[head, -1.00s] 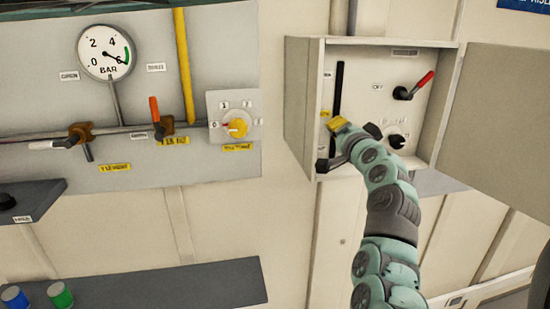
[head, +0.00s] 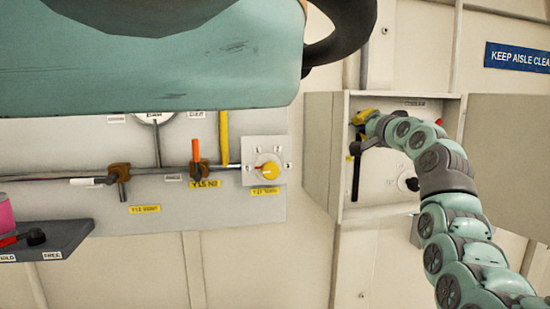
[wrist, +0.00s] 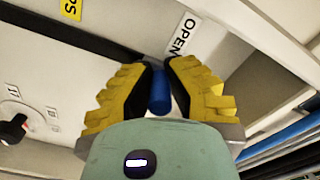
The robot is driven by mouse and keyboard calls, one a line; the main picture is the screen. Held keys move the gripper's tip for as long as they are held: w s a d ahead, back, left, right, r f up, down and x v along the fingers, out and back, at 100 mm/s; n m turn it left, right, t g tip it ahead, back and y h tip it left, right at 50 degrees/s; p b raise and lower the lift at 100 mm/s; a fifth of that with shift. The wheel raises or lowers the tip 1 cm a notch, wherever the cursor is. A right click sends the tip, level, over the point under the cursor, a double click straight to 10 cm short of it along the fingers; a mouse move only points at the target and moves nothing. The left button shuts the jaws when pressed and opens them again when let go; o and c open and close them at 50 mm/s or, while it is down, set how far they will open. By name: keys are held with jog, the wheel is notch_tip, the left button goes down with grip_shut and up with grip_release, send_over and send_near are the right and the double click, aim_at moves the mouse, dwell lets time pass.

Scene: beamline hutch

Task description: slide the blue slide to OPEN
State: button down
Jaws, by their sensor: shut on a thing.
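The blue slide (wrist: 160,92) shows in the wrist view as a short blue knob between the two yellow-and-black fingers of my gripper (wrist: 160,85), which is shut on it. It is close to the white OPEN label (wrist: 181,35). The dark slot (wrist: 95,37) runs from the upper left of the wrist view to the fingers. In the head view my gripper (head: 361,130) is inside the open wall box, at the upper part of the vertical black slot (head: 356,180). The slide is hidden there.
The box (head: 320,155) has side walls close to my gripper and an open door (head: 507,150) at the right. A knob (head: 411,183) sits right of the slot.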

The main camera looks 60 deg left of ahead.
jog(key=shift+w, duration=0.1)
dwell(0.3)
jog(key=c, duration=1.2)
grip_release()
jog(key=shift+r, duration=0.1)
jog(key=shift+d, duration=0.1)
jog(key=shift+v, duration=5.95)
